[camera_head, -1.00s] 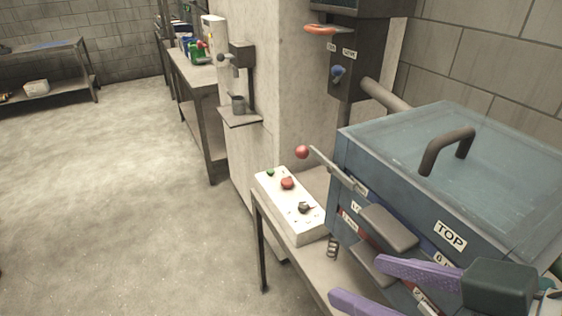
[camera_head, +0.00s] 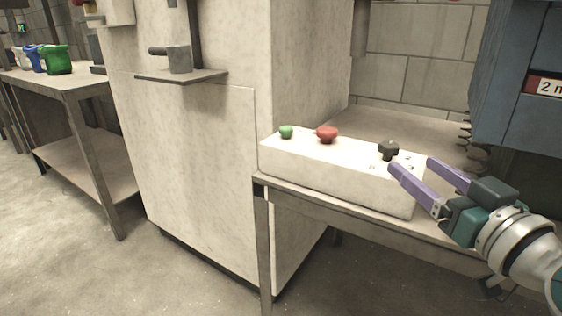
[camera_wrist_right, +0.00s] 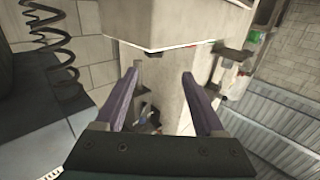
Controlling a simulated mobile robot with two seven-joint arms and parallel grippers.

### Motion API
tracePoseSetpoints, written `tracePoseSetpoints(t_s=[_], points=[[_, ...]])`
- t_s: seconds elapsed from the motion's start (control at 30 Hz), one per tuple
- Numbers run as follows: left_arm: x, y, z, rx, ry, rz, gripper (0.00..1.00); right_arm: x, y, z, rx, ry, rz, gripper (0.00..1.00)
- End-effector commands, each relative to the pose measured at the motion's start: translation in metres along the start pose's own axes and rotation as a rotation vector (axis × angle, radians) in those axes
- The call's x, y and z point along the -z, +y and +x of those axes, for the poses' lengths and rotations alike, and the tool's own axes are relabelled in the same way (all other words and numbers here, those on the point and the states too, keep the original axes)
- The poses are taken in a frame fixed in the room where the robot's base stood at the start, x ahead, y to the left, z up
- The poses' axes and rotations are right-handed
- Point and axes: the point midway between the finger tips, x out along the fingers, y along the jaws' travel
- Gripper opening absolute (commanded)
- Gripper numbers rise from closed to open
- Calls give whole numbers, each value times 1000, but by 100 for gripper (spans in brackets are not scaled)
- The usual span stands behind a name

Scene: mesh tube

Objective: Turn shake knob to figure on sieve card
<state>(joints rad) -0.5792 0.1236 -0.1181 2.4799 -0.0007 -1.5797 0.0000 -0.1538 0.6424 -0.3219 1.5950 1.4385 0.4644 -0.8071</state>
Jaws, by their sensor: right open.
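The shake knob appears to be the dark knob (camera_head: 388,150) on top of the white control box (camera_head: 335,172), at its right end. Small marks surround it, too small to read. My right gripper (camera_head: 411,164) is open and empty, its purple fingers pointing at the knob from the right. The fingertips are close to the knob but do not appear to hold it. No sieve card is recognisable. My left gripper is not in view.
The box also carries a green button (camera_head: 286,132) and a red button (camera_head: 327,134). The box stands on a bench (camera_head: 345,207) beside a pale pillar. A blue cabinet (camera_head: 515,80) with a partly cut-off "2 m" label stands right, near a coiled spring.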

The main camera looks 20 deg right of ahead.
Motion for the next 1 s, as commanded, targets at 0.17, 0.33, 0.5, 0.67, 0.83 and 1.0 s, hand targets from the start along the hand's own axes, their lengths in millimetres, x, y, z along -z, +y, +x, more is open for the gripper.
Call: tracePoseSetpoints(t_s=[0.17, 0.33, 0.5, 0.67, 0.83, 1.0], points=[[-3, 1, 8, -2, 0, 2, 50, -4, 6, 11, -20, 9, -5, 71], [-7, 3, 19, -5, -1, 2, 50, -5, 7, 40, -20, 10, -2, 71], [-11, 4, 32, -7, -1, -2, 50, -5, 6, 70, -18, 9, -3, 71], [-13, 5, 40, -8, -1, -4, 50, -5, 7, 90, -17, 7, -3, 71], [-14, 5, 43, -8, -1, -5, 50, -3, 7, 99, -16, 5, -4, 71], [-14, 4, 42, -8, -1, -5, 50, -2, 6, 100, -16, 5, -4, 71]])
